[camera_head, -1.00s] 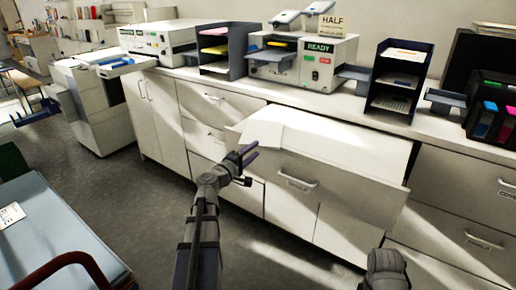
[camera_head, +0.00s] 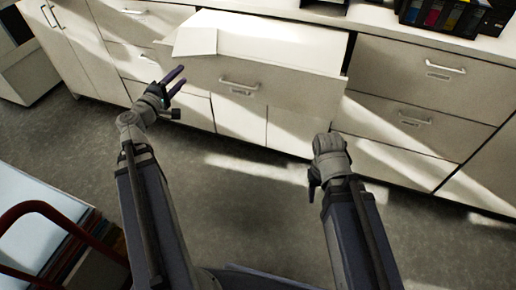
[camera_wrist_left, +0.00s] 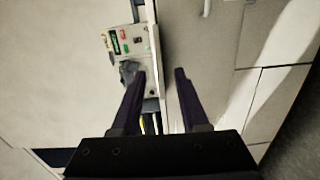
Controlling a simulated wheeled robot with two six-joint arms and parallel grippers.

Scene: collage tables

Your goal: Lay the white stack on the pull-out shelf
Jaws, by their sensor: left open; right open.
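The pull-out shelf (camera_head: 285,45) is a white board drawn out from the cabinet run in the head view. A white stack (camera_head: 195,41) of paper-like sheets lies at its left end, its lower edge at or slightly over the shelf's front edge. My left gripper (camera_head: 181,77) is open and empty, just below and left of the stack, apart from it. In the left wrist view its two dark fingers (camera_wrist_left: 160,73) stand apart with nothing between them. My right gripper (camera_head: 313,188) is low in front of the cabinets, well away from the stack; it looks empty, its fingers partly hidden.
White drawers (camera_head: 425,72) flank the shelf on the right, with cabinet doors (camera_head: 65,40) at left. A black holder with coloured cartridges (camera_head: 450,14) stands on the counter. A cart with a red handle (camera_head: 50,212) is at lower left. The grey floor between is clear.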

